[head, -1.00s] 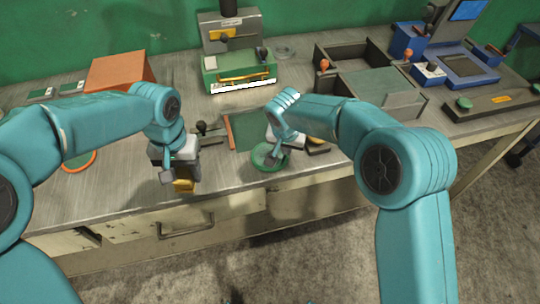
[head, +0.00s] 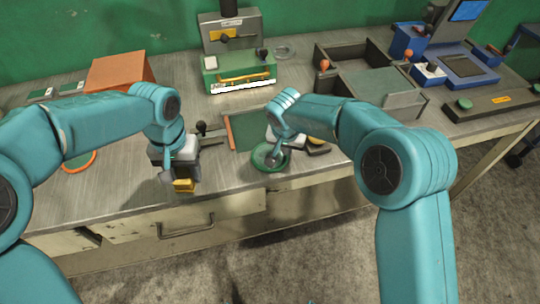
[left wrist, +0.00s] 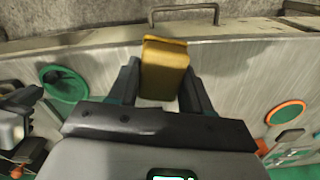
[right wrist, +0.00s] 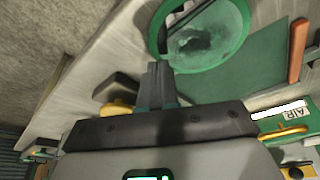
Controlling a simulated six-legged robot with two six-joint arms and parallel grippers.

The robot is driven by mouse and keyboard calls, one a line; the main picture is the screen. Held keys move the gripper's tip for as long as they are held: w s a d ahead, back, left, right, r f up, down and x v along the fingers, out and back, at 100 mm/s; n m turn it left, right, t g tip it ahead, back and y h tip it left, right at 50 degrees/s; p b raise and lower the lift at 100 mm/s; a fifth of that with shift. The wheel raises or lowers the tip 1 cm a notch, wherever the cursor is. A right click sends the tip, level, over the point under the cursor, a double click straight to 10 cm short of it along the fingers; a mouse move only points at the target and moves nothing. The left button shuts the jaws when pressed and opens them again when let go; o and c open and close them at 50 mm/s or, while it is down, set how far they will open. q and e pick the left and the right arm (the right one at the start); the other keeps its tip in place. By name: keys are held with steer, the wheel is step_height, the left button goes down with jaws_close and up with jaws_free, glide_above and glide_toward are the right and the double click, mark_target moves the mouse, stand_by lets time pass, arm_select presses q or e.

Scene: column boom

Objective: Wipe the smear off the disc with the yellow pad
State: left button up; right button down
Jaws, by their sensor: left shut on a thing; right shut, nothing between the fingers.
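The yellow pad (head: 184,186) is gripped in my left gripper (head: 178,176), near the bench's front edge. In the left wrist view the pad (left wrist: 163,68) stands between the two fingers. The green disc (head: 258,160) lies on the bench to the right of the pad, apart from it. In the right wrist view the disc (right wrist: 237,22) has a raised green rim and a grey-dark smear (right wrist: 200,42) on its face. My right gripper (head: 272,161) is shut and empty, over or beside the disc, partly covering it in the head view. Contact there cannot be told.
A green mat (head: 246,130) with an orange strip (head: 231,132) lies behind the disc. A dark-handled tool (head: 212,136) lies between the grippers. A green box (head: 239,74), open grey bins (head: 385,85) and an orange block (head: 119,70) stand farther back.

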arm_select(q)
steer(key=shift+f+b, duration=0.45)
arm_select(e)
steer(key=shift+f, duration=0.5)
arm_select(q)
steer(key=shift+r, duration=0.1)
arm_select(e)
steer(key=shift+r, duration=0.15)
